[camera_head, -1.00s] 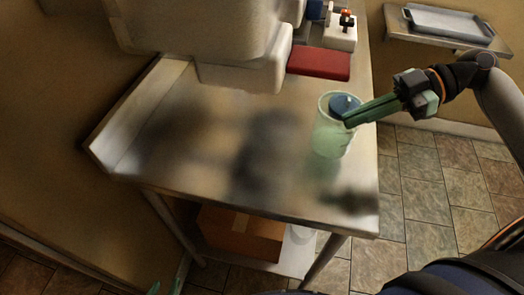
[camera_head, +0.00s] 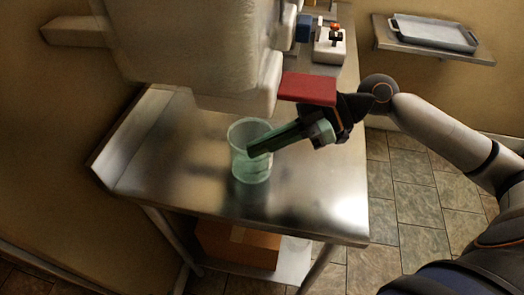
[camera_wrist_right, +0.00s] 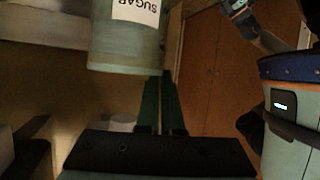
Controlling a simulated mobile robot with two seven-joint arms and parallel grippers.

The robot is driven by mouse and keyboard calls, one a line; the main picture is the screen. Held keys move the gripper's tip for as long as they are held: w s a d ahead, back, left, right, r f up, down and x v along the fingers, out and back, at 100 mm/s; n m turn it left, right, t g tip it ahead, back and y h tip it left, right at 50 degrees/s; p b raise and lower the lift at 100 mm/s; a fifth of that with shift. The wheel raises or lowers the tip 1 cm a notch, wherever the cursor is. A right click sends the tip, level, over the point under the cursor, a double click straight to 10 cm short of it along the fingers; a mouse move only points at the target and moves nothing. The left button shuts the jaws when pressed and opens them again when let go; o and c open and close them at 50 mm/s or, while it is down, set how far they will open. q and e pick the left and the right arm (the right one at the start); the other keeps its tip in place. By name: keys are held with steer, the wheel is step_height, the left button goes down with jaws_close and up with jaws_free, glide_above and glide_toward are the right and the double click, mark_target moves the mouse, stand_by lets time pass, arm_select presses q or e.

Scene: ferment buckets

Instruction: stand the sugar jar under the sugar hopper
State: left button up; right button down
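The sugar jar (camera_head: 240,168) is a clear, pale green, open-topped container over the metal table. In the right wrist view the jar (camera_wrist_right: 125,45) shows a white label reading SUGAR, upside down. My right gripper (camera_head: 250,150) reaches in from the right, its green fingers close together at the jar's near side and upper wall, shut on it. I cannot tell whether the jar's base touches the table. A large cream hopper body (camera_head: 190,45) hangs over the back of the table, up and left of the jar. No label on it is visible.
The metal table (camera_head: 160,165) is clear left of the jar. A red block (camera_head: 307,88) lies behind my right gripper. A white device with an orange knob (camera_head: 328,47) stands farther back. A wall shelf holds a grey tray (camera_head: 432,31). A cardboard box (camera_head: 237,246) is below.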

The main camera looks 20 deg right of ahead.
mark_target(263, 158)
step_height(263, 158, down, 3)
steer(key=shift+f, duration=0.2)
steer(key=shift+f, duration=0.2)
steer(key=c, duration=1.1)
jaws_free()
